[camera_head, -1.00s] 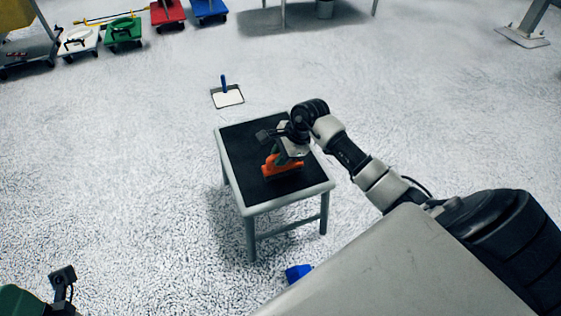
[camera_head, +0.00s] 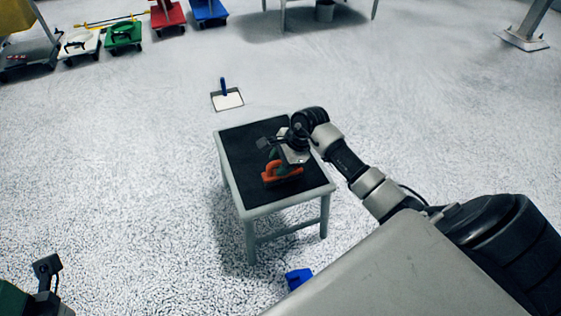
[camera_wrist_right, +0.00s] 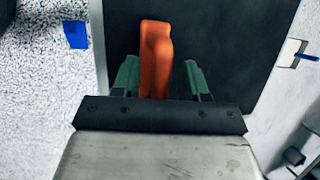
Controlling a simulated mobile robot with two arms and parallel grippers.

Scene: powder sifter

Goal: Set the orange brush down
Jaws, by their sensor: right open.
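The orange brush (camera_head: 281,174) rests on the black top of a small grey table (camera_head: 246,163). In the right wrist view the brush (camera_wrist_right: 156,55) lies between the two green fingers, with a gap on each side. My right gripper (camera_head: 277,160) is open just above and behind the brush; its fingertips also show in the right wrist view (camera_wrist_right: 160,72). The lower part of the brush is hidden by the gripper in that view. My left arm shows only in part at the bottom left of the head view, and its gripper's fingers are not visible.
A dustpan with a blue handle (camera_head: 226,97) lies on the powdery floor beyond the table. A blue object (camera_head: 299,278) lies on the floor in front. Several coloured carts, including a green one (camera_head: 124,37), stand at the back left. The tabletop left of the brush is clear.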

